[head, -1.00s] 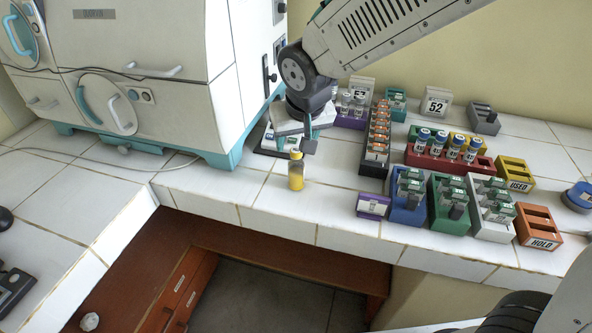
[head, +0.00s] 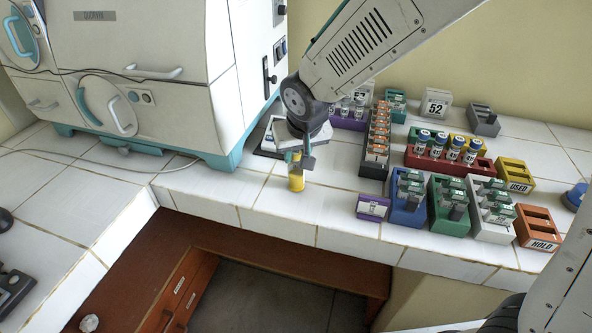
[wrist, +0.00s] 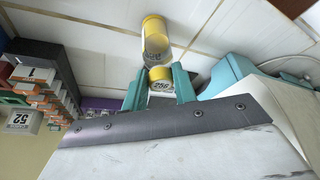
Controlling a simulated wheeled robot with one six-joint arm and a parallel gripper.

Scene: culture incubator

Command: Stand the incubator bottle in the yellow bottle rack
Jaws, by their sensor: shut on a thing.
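The incubator bottle (head: 296,183), with yellow contents, stands upright on the white tiles near the bench's front edge. My gripper (head: 297,162) is over it, shut on its top from above. Two yellow racks show at the right: one labelled USED (head: 516,175), and one (head: 482,146) partly hidden behind blue-capped vials. I cannot tell which is the bottle rack.
A red rack (head: 450,165) holds blue-capped vials. Blue (head: 408,213), green (head: 447,218) and white (head: 490,226) racks stand in front, with an orange HOLD rack (head: 538,234) beside them. The incubator (head: 160,60) stands left.

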